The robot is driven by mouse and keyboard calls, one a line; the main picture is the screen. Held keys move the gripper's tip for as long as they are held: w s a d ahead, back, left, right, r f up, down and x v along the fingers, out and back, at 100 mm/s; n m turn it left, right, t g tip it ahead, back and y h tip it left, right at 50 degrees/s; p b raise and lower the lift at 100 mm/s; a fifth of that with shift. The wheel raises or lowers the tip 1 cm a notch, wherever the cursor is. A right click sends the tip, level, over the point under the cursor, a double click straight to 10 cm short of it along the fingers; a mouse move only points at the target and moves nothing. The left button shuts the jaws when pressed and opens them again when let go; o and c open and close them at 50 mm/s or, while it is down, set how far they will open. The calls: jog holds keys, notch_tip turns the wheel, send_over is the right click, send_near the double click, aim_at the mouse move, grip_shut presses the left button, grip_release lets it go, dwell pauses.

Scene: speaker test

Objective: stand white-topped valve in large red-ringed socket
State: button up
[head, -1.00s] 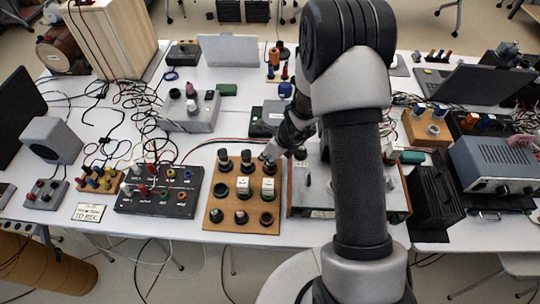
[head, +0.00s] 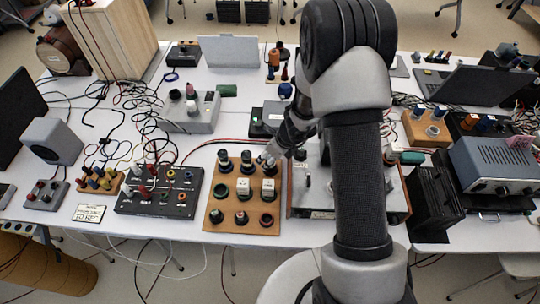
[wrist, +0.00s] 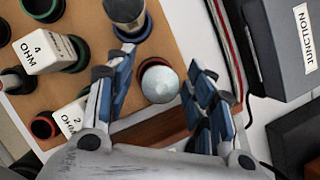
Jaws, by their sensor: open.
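The white-topped valve (wrist: 158,82) stands on the wooden socket board with a red ring around its foot. In the wrist view it lies between the two fingers of my gripper (wrist: 162,92), which is open, with a gap on both sides. In the head view my gripper (head: 267,160) is at the board's back right corner and partly hides the valve. The large red-ringed socket (head: 266,220) is at the board's front right and looks empty. It also shows in the wrist view (wrist: 43,126), at the lower left.
Two white ohm-labelled blocks, one (head: 243,187) and another (head: 268,188), stand in the board's middle row. Dark cylinders (head: 246,160) stand in the back row, close to my gripper. A grey-topped box (head: 318,200) is right of the board (head: 213,228).

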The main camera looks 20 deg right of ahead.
jog(key=p+v, duration=0.5)
jog(key=v, duration=0.6)
jog(key=s+a+r+n, duration=0.2)
jog(key=s+r+n, duration=0.1)
jog(key=r+n, duration=0.3)
jog(key=s+a+r+n+y, duration=0.1)
jog(key=s+a+r+n, duration=0.2)
jog(key=r+n, duration=0.35)
jog(key=s+a+r+n, duration=0.2)
jog(key=s+r+n, duration=0.1)
jog(key=r, duration=0.6)
jog(key=s+d+r+n+h, duration=0.1)
jog(key=s+d+r+n, duration=0.1)
jog(key=s+n, duration=0.4)
jog(key=s+d+r+n+t+h, duration=0.1)
jog(key=s+d+r+n+h, duration=0.1)
jog(key=s+r+n, duration=0.2)
jog(key=s+n, duration=0.3)
jog(key=s, duration=0.2)
jog(key=shift+s+d+r+h, duration=0.25)
jog(key=shift+d+h, duration=0.05)
jog(key=shift+d, duration=0.1)
